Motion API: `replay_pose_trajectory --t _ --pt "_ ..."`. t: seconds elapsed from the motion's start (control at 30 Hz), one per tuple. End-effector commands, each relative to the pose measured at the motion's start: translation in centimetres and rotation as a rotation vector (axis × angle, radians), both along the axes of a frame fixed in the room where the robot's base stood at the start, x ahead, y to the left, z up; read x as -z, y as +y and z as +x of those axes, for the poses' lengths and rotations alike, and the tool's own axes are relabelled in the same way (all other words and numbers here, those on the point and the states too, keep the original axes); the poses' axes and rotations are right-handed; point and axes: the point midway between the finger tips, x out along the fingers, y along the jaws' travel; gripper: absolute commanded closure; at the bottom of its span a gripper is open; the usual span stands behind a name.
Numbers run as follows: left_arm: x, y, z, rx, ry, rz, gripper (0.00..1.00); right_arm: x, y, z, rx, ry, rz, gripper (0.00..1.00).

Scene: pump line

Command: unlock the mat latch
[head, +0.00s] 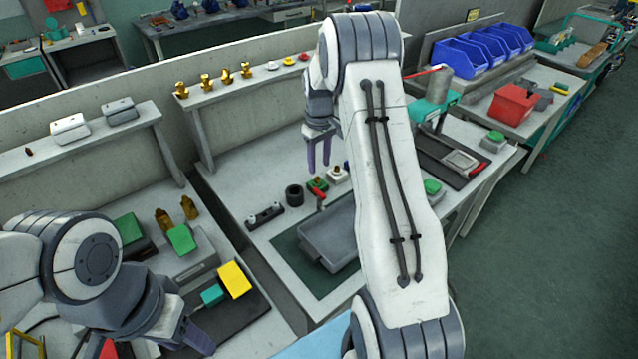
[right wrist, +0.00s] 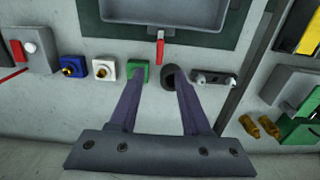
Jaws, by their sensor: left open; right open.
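A red latch lever (head: 320,199) sits at the far edge of the dark green mat (head: 290,247), beside a grey tray (head: 318,250) resting on the mat. The lever (right wrist: 160,50) also shows in the right wrist view, just beyond the fingertips and roughly midway between them. My right gripper (head: 319,158) is open and empty above the far side of the bench; in its wrist view its fingers (right wrist: 158,82) point toward the lever, apart from it as far as I can see. My left gripper (head: 170,342) is at the bottom left, partly hidden by its arm, away from the mat.
A green block (right wrist: 139,71), a black ring (right wrist: 170,80), a white block (right wrist: 105,69), a blue block (right wrist: 72,67) and a dark fixture (head: 265,215) line the mat's far edge. A shelf with brass fittings (head: 206,82) stands behind. My right arm hides part of the bench.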

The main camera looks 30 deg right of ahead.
Motion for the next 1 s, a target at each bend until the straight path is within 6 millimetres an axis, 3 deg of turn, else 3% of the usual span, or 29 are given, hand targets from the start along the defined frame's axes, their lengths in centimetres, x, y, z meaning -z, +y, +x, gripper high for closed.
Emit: replay_pose_trajectory --t 0.6,1.0 --pt "-2.2 0.0 0.0 -0.001 0.000 0.000 0.50 9.4 0.0 0.0 0.001 0.003 0.002 0.53" --pt "-2.3 0.0 0.0 -0.001 0.000 0.000 0.50 10.3 -0.1 0.0 0.002 0.000 0.000 0.53"
